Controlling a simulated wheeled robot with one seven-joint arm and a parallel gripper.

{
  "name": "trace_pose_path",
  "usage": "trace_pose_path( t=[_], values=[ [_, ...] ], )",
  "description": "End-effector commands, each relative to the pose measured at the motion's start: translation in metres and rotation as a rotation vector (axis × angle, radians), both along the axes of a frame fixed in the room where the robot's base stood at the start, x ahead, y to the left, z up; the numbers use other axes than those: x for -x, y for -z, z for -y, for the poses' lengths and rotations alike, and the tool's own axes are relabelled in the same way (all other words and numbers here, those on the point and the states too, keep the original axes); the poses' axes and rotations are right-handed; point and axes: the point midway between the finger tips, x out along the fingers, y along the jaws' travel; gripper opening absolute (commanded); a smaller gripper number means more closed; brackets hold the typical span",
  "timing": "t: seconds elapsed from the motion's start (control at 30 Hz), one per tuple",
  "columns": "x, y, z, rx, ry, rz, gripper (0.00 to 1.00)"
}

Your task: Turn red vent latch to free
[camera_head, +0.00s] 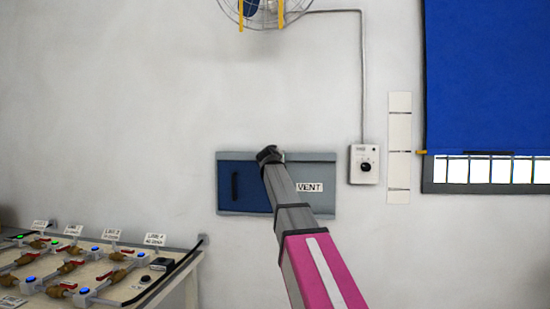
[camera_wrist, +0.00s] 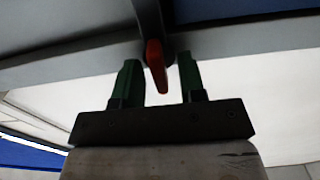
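The vent is a grey wall frame (camera_head: 316,203) with a dark blue sliding panel (camera_head: 240,187) on its left and a VENT label. My arm reaches up to it, with my gripper (camera_head: 268,153) at the vent's upper edge. In the wrist view my gripper (camera_wrist: 158,66) has two green fingers, spread apart. The red latch (camera_wrist: 155,66) hangs between them, with a small gap visible on each side. Its upper end meets a dark upright part of the vent. The latch is hidden behind my arm in the head view.
A bench (camera_head: 187,270) with pipes, brass valves, blue buttons and labels stands at lower left. A wall switch box (camera_head: 364,165) is right of the vent, with a caged fan (camera_head: 265,12) above. A blue blind (camera_head: 487,75) hangs at right.

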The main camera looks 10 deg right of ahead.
Motion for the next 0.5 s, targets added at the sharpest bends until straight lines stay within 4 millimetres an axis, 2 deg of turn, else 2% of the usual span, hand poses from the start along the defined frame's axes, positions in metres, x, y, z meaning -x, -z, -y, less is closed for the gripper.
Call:
trace_pose_path(
  t=[0.03,0.1,0.5],
  values=[
    [0.0001,0.0,0.0,0.0,0.0,0.0,0.22],
    [0.0002,-0.0001,-0.0001,0.0,0.0,0.0,0.0],
    [0.0002,-0.0001,-0.0004,0.034,0.0,-0.011,0.0]
  ],
)
